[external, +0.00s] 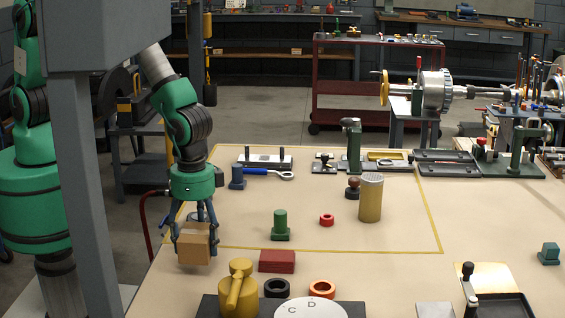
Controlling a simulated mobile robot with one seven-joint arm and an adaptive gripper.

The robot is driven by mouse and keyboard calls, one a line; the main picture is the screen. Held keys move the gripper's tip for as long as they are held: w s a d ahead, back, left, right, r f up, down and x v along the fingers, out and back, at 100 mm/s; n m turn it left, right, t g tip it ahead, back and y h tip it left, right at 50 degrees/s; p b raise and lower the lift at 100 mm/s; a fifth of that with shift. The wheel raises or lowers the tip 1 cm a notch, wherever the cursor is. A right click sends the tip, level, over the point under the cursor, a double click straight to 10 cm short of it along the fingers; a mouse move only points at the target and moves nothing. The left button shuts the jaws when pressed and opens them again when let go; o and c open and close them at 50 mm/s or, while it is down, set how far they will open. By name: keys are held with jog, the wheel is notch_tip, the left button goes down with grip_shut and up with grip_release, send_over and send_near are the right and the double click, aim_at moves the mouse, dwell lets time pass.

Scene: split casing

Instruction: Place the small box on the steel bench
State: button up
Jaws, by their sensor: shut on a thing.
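My gripper (196,232) is at the left end of a tan-topped bench (330,265), pointing down. It is shut on a small brown box (194,247). The fingers reach down on both sides of the box. The box appears to be near the bench top, close to its left edge; I cannot tell whether it touches the surface. I cannot tell which surface here is the steel bench.
A red block (277,261), a green post (281,226) and a yellow valve-like part (238,287) stand right of the box. A blue part (237,177) and a blue wrench (268,173) lie behind. A tan cylinder (371,198) stands mid-bench.

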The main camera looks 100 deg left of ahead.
aim_at(199, 231)
jog(key=shift+w+d, duration=0.2)
jog(key=shift+w, duration=0.2)
jog(key=shift+f+b, duration=0.55)
jog(key=shift+f, duration=1.2)
jog(key=o, duration=1.8)
jog(key=shift+s+f, duration=0.1)
jog(key=shift+f, duration=0.05)
notch_tip(199, 231, up, 12)
jog(key=shift+r+p, duration=0.15)
jog(key=shift+p, duration=1)
